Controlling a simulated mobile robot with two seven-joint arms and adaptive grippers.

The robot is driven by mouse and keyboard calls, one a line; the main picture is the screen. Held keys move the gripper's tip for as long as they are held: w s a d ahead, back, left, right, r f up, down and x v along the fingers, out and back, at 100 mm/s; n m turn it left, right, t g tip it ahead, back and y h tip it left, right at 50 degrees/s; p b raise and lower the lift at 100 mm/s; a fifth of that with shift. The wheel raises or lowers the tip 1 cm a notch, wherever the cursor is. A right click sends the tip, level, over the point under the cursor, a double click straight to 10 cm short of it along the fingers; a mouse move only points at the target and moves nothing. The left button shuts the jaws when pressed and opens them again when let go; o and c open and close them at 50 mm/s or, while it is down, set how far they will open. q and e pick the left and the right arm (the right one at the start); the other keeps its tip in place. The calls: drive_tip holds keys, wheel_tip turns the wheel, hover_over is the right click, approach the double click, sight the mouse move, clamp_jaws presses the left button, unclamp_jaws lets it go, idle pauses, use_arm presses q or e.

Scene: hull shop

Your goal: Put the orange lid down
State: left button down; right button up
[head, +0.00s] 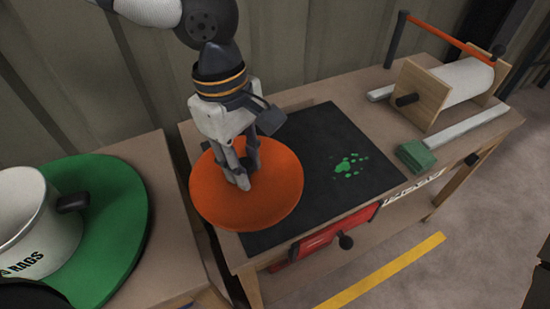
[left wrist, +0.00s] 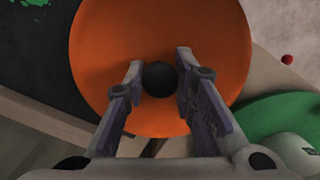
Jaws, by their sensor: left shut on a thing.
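The orange lid (head: 268,192) is a round disc over the left part of the black mat on the workbench. Its left side reaches past the mat's edge. In the left wrist view the lid (left wrist: 120,50) fills the middle, with a black knob (left wrist: 159,79) at its centre. My left gripper (head: 243,172) points down and is shut on the knob; its fingers also show in the left wrist view (left wrist: 158,85) on both sides of the knob. I cannot tell whether the lid touches the mat. My right gripper is not in view.
The black mat (head: 325,135) has green paint splats (head: 350,165) on its bare right part. A green block (head: 415,156) and a roll stand (head: 455,88) are at the right. A green disc (head: 120,215) with a white RAGS pot (head: 35,225) is at the left. A red drawer (head: 325,238) is below.

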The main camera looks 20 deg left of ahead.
use_arm(q)
drive_tip(key=w+f, duration=0.1)
drive_tip(key=w, duration=0.1)
drive_tip(key=w+a+f+b, duration=0.1)
drive_tip(key=w+f, duration=0.1)
drive_tip(key=w+a+f, duration=0.1)
drive_tip(key=w, duration=0.1)
drive_tip(key=shift+w+a+f, duration=0.15)
drive_tip(key=shift+w+a, duration=0.05)
drive_tip(key=shift+w, duration=0.15)
drive_tip(key=w+f, duration=0.1)
drive_tip(key=f, duration=0.1)
drive_tip(key=w+a+f+b, duration=0.1)
drive_tip(key=w+f, duration=0.1)
drive_tip(key=shift+w+f, duration=0.15)
drive_tip(key=shift+w, duration=0.15)
drive_tip(key=shift+w+a+f+b, duration=0.1)
drive_tip(key=shift+w+f+b, duration=0.15)
drive_tip(key=shift+f, duration=0.7)
drive_tip(key=shift+w+a+f+b, duration=0.15)
drive_tip(key=shift+f+b, duration=0.1)
drive_tip(key=shift+f, duration=0.65)
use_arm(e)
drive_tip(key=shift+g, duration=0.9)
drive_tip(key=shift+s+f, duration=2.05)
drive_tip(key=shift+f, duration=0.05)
use_arm(q)
drive_tip(key=shift+d, duration=0.1)
